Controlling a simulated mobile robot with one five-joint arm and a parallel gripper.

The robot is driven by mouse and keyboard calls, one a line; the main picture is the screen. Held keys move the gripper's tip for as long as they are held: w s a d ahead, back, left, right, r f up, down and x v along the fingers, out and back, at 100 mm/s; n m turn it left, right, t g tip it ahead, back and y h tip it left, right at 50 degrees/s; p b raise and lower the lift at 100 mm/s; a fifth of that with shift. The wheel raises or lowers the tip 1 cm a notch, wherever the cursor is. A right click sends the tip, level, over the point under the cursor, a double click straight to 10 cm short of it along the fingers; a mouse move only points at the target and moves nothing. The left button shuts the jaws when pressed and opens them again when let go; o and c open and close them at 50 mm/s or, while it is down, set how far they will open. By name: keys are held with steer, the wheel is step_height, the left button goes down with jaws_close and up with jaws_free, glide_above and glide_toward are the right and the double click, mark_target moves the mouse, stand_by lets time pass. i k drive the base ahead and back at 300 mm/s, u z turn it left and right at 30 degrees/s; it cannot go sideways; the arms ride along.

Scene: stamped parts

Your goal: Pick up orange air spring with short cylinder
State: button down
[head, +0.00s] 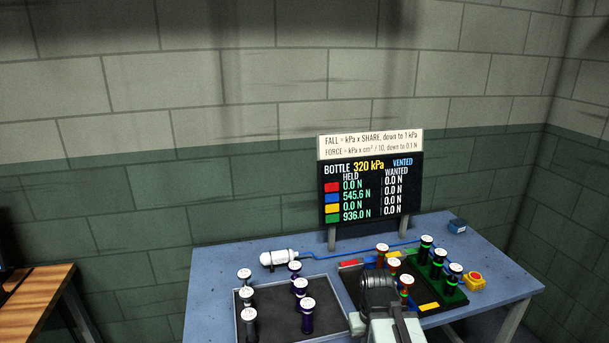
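My gripper (380,290) is over the front left part of the dark fixture (428,311) on the blue bench, seen from behind. Its fingers are hidden, so I cannot tell whether it is open or shut. Three orange-red parts with white caps stand just beyond and beside it: a back one (382,259), a middle one (393,271) and a front one (406,291) close to the gripper's right side. Their lower ends are partly hidden, so I cannot tell which has the short cylinder.
Three dark parts with green bands (438,268) stand on the green pad at right. A dark tray (275,303) at left holds several grey and purple parts. A white bottle (280,258), red button (475,281) and display board (371,190) stand around them.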

mark_target(406, 280)
steer(key=u, duration=3.4)
steer(key=k, duration=1.15)
steer(key=z, duration=0.65)
